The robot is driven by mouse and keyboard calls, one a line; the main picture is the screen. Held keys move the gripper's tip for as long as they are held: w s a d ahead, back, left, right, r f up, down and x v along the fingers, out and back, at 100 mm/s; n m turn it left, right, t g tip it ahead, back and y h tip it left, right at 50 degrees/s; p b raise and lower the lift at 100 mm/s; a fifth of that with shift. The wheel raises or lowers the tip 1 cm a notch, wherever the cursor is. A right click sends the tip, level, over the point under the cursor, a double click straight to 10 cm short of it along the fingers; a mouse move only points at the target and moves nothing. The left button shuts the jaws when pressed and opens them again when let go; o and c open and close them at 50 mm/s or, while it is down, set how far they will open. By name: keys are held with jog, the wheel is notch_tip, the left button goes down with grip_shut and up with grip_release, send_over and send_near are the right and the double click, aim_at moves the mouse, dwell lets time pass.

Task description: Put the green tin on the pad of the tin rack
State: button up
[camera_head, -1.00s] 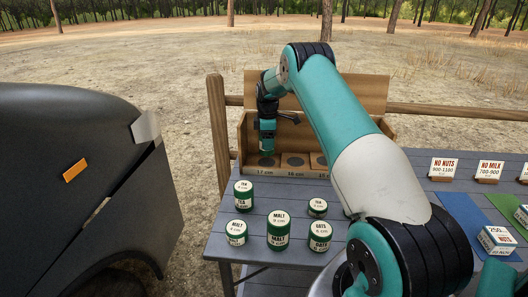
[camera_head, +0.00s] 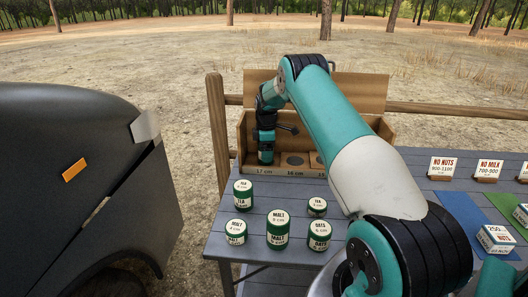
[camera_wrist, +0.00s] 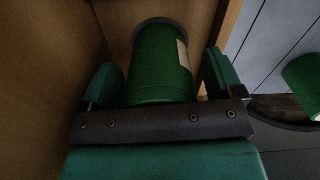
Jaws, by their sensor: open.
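A green tin (camera_wrist: 160,62) with a pale label stands between my gripper's (camera_wrist: 162,80) two fingers in the wrist view, with a small gap on each side. The dark round edge of a pad (camera_wrist: 160,21) shows past the tin's far end. In the head view my gripper (camera_head: 265,158) points down into the left compartment of the brown tin rack (camera_head: 295,173). There the tin is hard to tell from the gripper, and the left pad is hidden. The rack's middle pad (camera_head: 294,160) is bare.
Several green-and-white tins stand on the grey table in front of the rack, among them a tall malt tin (camera_head: 278,231). The rack's wooden wall (camera_wrist: 60,60) is close on the left in the wrist view. Signs, mats and a box (camera_head: 495,239) are at the right.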

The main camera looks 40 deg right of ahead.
notch_tip(320, 180, up, 12)
jog(key=shift+f+b, duration=0.15)
jog(key=shift+b, duration=0.15)
jog(key=shift+a+r, duration=0.2)
jog(key=shift+r, duration=0.1)
jog(key=s+a+r, duration=0.3)
jog(key=a+r, duration=0.1)
jog(key=a, duration=0.4)
jog(key=s+a+r+m+t+y, duration=0.1)
jog(key=s+a+r, duration=0.2)
jog(key=a, duration=0.6)
jog(key=s+a+r, duration=0.2)
jog(key=a+r, duration=0.2)
jog(key=a, duration=0.4)
jog(key=s+a+y, duration=0.1)
jog(key=s+a, duration=0.4)
jog(key=s, duration=0.4)
jog(key=s+a+m+y, duration=0.1)
jog(key=s+a, duration=0.5)
jog(key=s, duration=0.4)
jog(key=s+a+m+g+y, duration=0.1)
jog(key=s+a, duration=0.5)
jog(key=s, duration=0.3)
jog(key=shift+s+a+f, duration=0.2)
jog(key=shift+s+f, duration=0.05)
jog(key=shift+s, duration=0.05)
